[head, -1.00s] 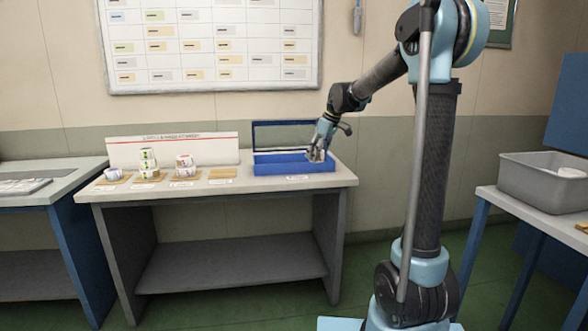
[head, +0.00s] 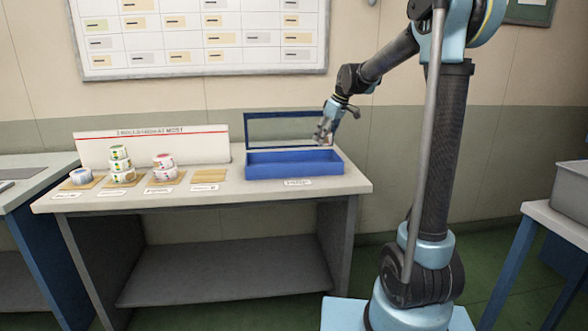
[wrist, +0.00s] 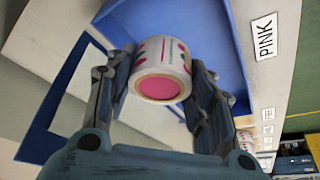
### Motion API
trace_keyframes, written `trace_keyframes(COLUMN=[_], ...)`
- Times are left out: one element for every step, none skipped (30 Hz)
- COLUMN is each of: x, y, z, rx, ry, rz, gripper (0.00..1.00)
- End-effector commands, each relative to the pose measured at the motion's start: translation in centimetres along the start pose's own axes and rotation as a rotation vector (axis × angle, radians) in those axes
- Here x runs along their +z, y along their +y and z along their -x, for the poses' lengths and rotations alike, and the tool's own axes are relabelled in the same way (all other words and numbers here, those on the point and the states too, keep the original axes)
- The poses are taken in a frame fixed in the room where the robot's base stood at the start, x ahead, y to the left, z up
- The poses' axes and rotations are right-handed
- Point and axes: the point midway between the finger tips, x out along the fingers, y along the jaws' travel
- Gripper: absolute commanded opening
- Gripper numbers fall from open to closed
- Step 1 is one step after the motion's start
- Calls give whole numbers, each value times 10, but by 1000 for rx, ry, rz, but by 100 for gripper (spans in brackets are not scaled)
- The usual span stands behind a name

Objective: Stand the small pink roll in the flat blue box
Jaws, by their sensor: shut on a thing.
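The small pink roll (wrist: 162,70) is a white-wrapped roll with red and green marks and a pink end face. In the wrist view it sits between the two fingers of my gripper (wrist: 163,78), which is shut on it, with its pink end turned toward the camera. The flat blue box (head: 296,170) stands at the right end of the table, and its wall also shows beyond the roll in the wrist view (wrist: 205,25). In the head view my gripper (head: 321,137) is above the box's right part, apart from it. The roll is too small to make out there.
The box's blue-framed lid (head: 292,116) stands open behind it. A label reading PINK (wrist: 264,38) lies in front. Left of the box are an empty tan mat (head: 209,176), stacked rolls (head: 164,162), taller stacked rolls (head: 120,160) and a single roll (head: 81,176).

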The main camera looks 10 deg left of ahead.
Motion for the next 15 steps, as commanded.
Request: trace_keyframes(x=[0,0,0,0,0,-1,-1,-1,-2,-2,-2,-2,-2,-2,-1], y=[0,0,0,0,0,-1,-1,-1,-2,-2,-2,-2,-2,-2,-2], z=[0,0,0,0,0,0,0,-1,-1,-1,-1,-1,-1,-2,-4], rx=[0,0,0,0,0,-1,-1,-1,-1,-2,-2,-2,-1,-2,-2], ry=[0,0,0,0,0,0,0,0,0,0,0,0,0,0,0], rz=[0,0,0,0,1,1,1,2,3,3,3,3,3,3,4], gripper=[25,25,25,25,25,25,25,25,25,25,25,25,25,25,25])
